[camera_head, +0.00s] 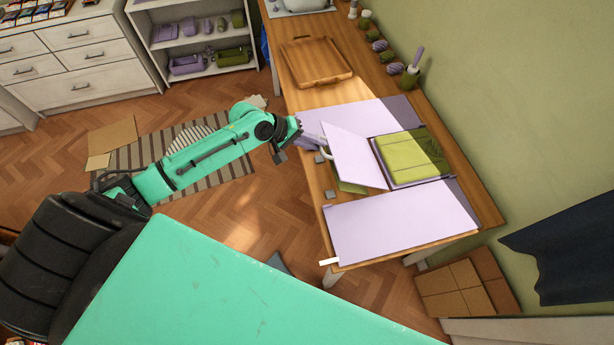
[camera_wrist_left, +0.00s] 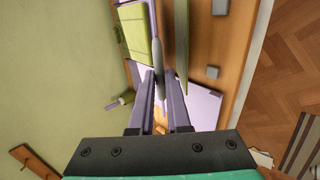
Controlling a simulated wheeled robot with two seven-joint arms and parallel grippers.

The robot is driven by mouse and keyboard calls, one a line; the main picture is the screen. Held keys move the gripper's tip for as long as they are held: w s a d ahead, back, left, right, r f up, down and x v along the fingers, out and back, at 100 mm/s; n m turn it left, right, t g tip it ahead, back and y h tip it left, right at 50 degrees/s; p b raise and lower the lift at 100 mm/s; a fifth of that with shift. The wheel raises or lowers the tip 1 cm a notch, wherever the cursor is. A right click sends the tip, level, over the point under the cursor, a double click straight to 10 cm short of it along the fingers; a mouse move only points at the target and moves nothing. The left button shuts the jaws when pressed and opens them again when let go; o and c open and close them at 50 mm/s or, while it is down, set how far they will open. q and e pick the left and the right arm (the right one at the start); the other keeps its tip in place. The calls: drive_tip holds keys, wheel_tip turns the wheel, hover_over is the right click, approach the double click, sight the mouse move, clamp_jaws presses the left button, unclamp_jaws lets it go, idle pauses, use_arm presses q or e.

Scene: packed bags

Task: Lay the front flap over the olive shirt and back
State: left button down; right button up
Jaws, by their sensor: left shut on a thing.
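The olive shirt (camera_head: 412,155) lies folded in a rectangle on the middle of the lilac folding board; it also shows in the wrist view (camera_wrist_left: 134,32). The front flap (camera_head: 354,156) is a pale lilac panel, raised and tilted beside the shirt. In the wrist view the flap (camera_wrist_left: 158,50) is seen nearly edge-on. My left gripper (camera_head: 322,147) is shut on the flap's outer edge; its fingers (camera_wrist_left: 160,92) reach up to it. Olive cloth (camera_head: 347,186) shows below the flap, partly hidden; in the wrist view it is a narrow strip (camera_wrist_left: 181,50). My right gripper is not in view.
One flat lilac panel (camera_head: 400,222) lies near the table's front end, another (camera_head: 345,116) behind the raised flap. A wooden tray (camera_head: 316,64) stands farther back. Rolled items and a green pot (camera_head: 409,78) line the wall side. Cardboard (camera_head: 455,288) lies on the floor.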

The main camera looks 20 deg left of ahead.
use_arm(q)
drive_tip(key=shift+w+d+r, duration=0.3)
drive_tip(key=shift+d+r, duration=0.1)
drive_tip(key=shift+r, duration=0.2)
drive_tip(key=shift+w+d+r, duration=0.25)
drive_tip(key=shift+d+r, duration=0.1)
drive_tip(key=shift+r, duration=0.2)
drive_tip(key=shift+w+d+r, duration=0.3)
drive_tip(key=shift+d+r, duration=0.1)
drive_tip(key=shift+r, duration=0.2)
drive_tip(key=shift+w+d+r, duration=0.7)
drive_tip(key=shift+d+r, duration=0.2)
drive_tip(key=shift+w+d+r, duration=0.65)
drive_tip(key=shift+d+r, duration=0.25)
drive_tip(key=shift+w+d+r, duration=0.45)
drive_tip(key=shift+w+d, duration=0.05)
drive_tip(key=shift+d, duration=0.2)
drive_tip(key=shift+w+d+r, duration=0.45)
drive_tip(key=shift+w+d, duration=0.1)
drive_tip(key=shift+d, duration=0.1)
drive_tip(key=shift+w+d+r, duration=0.45)
drive_tip(key=shift+w+d, duration=0.05)
drive_tip(key=shift+d, duration=0.2)
